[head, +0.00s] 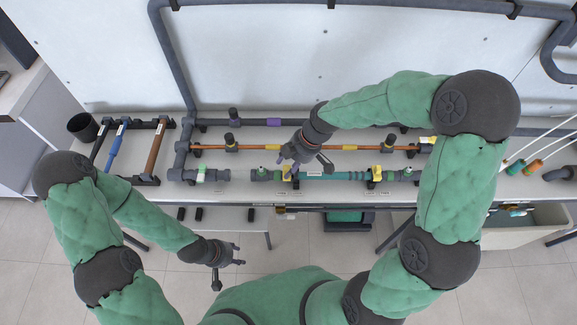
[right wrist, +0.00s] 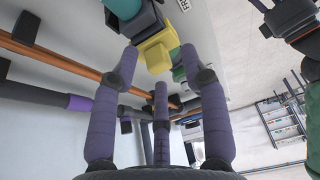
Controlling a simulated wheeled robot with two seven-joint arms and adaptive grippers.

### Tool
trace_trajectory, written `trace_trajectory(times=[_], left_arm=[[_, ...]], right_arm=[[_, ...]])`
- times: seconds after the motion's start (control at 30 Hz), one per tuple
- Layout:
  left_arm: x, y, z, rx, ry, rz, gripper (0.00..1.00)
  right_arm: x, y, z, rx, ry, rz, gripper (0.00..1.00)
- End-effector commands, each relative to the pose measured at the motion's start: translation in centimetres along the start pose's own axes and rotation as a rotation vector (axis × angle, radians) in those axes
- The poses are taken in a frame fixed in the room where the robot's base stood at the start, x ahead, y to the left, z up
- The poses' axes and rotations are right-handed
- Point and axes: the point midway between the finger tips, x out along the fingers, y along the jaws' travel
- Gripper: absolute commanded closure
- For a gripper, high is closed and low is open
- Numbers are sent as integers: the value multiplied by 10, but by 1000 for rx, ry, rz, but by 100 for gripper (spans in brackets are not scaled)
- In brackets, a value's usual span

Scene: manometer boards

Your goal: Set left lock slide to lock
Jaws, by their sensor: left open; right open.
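A yellow block (head: 287,171), which looks like the left lock slide, sits on the teal-green pipe (head: 325,176) at the front of the bench. A second yellow block (head: 376,173) sits further right on that pipe. My right gripper (head: 290,163) is open over the left yellow block and partly covers it. In the right wrist view the yellow block (right wrist: 157,52) shows just beyond and between the spread purple fingers (right wrist: 160,75); I cannot tell whether they touch. Which way the slide is set is not clear. My left gripper (head: 236,255) is open and empty, in front of the bench.
An orange pipe (head: 265,147) with yellow fittings runs behind the teal one, and a dark pipe with a purple band (head: 273,122) lies further back. A rack of short pipes (head: 133,147) and a black cup (head: 83,127) stand at the left.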

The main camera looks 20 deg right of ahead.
Motion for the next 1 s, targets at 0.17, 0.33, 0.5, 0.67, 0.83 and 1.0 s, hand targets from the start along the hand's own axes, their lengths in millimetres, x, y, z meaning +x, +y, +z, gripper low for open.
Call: trace_trajectory(times=[0.17, 0.33, 0.5, 0.67, 0.83, 1.0], left_arm=[[2, 0, 0, 0, 0, 0, 55], [1, 0, 0, 0, 0, 0, 55], [1, 0, 0, 0, 0, 0, 55], [1, 0, 0, 0, 0, 0, 55], [5, -2, 0, 0, 0, 0, 55], [8, -3, 0, 0, 0, 0, 55]], right_arm=[[5, 0, 0, 0, 0, 0, 55], [5, 0, 0, 0, 0, 0, 55], [5, 0, 0, 0, 0, 0, 92], [6, -1, 0, 2, 0, -3, 100], [3, -2, 10, 6, 0, -5, 100], [-2, -4, 25, 8, 0, -10, 100]])
